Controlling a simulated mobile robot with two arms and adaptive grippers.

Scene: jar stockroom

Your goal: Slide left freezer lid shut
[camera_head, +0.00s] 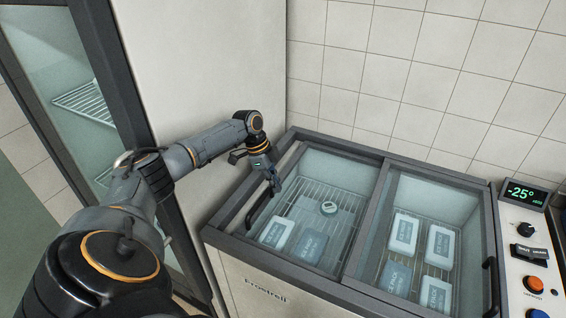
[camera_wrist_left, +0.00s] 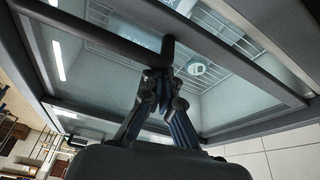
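The chest freezer (camera_head: 290,281) has two glass-topped sections side by side. The left lid's dark bar handle (camera_head: 256,211) is at the left side of the left section, close to the freezer's left rim. My left gripper (camera_head: 274,187) is at the far end of this handle. In the left wrist view the fingers (camera_wrist_left: 162,78) are drawn close together at the end of the handle (camera_wrist_left: 110,40) and appear shut on it. They partly hide the contact. I cannot tell how wide any gap at the lid's left edge is. My right gripper is not in view.
Ice packs (camera_head: 310,246) and a small round container (camera_head: 328,208) lie in the left section. More packs (camera_head: 403,232) lie in the right one, with its own handle (camera_head: 490,283). A control panel (camera_head: 525,255) stands at right. A tiled wall (camera_head: 410,75) is behind.

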